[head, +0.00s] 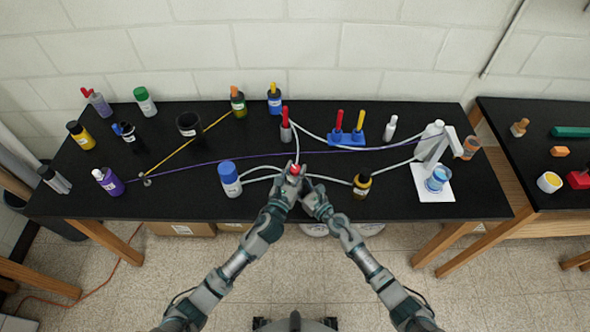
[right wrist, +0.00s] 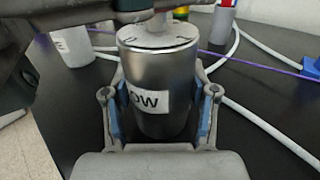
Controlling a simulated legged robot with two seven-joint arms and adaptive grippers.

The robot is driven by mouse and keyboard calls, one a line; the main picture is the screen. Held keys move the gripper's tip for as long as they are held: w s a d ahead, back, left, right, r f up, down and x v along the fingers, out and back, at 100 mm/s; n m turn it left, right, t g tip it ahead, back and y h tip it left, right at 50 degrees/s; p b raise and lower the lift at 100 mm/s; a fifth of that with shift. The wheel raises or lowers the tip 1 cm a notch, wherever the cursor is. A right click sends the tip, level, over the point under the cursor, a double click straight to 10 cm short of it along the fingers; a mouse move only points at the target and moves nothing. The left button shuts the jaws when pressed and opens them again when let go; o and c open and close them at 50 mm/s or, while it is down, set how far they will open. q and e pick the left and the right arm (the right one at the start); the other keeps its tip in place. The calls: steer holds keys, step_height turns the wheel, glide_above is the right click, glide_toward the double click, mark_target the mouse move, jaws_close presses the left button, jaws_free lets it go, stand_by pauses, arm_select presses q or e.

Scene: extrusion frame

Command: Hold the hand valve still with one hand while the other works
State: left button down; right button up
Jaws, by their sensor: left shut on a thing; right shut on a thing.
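The hand valve shows in the right wrist view as an upright metal cylinder (right wrist: 160,75) with a white label reading "OW" and a ring of marks on its top. My right gripper (right wrist: 159,98) is shut on the cylinder, a blue-padded finger at each side. In the head view my right gripper (head: 316,200) is at the front middle of the black table. My left gripper (head: 291,182) is just left of it, shut around the upper part of the valve, where a red piece (head: 294,169) shows. Its dark parts cross the top of the right wrist view and hide its exact hold.
White tubes run from the valve area to a blue-capped bottle (head: 230,179), a yellow-and-black bottle (head: 362,186) and a grey stand (head: 431,140). A purple cord (head: 225,159) crosses behind. A blue block with red and yellow handles (head: 346,138) stands behind right.

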arm_select(q)
steer(key=shift+w+a+r+m+h, duration=0.1)
steer(key=shift+w+a+m+h, duration=0.1)
steer(key=shift+m+h, duration=0.35)
steer(key=m+g+h, duration=0.3)
steer(key=h, duration=0.2)
steer(key=shift+w+a+m+g, duration=0.1)
steer(key=shift+m+g, duration=0.25)
steer(key=shift+g, duration=0.05)
steer(key=shift+m+g+h, duration=1.95)
steer(key=shift+m+g, duration=0.15)
steer(key=shift+g, duration=0.7)
steer(key=c, duration=0.7)
jaws_free()
steer(key=shift+s, duration=0.2)
